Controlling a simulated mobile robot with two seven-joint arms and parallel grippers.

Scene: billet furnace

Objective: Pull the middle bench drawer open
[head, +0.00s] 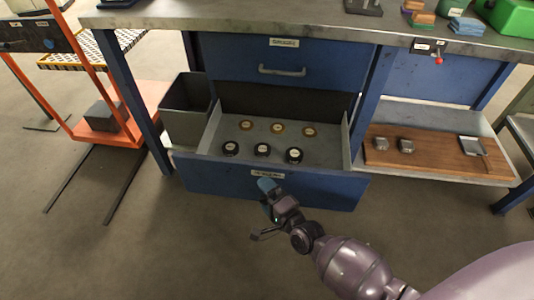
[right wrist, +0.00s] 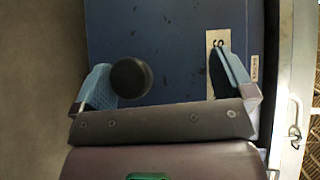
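The bench has a closed upper blue drawer (head: 262,62) with a grey bar handle (head: 282,71). The blue drawer below it (head: 215,178) stands pulled out, its grey inside showing. It holds dark-rimmed round pieces (head: 262,150) in front and brass-coloured ones (head: 277,127) behind. My right gripper (head: 267,186) is at this drawer's front, just below its label. In the right wrist view its fingers (right wrist: 165,82) are spread apart before a blue face (right wrist: 165,30) with a pale label. A dark round knob-like thing (right wrist: 131,77) shows between them; contact cannot be told. My left gripper is out of view.
A grey bin (head: 186,108) stands left of the open drawer. An orange cart (head: 105,115) is farther left. A lower shelf with a brown board (head: 425,151) and metal pieces is at the right. Floor in front is clear.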

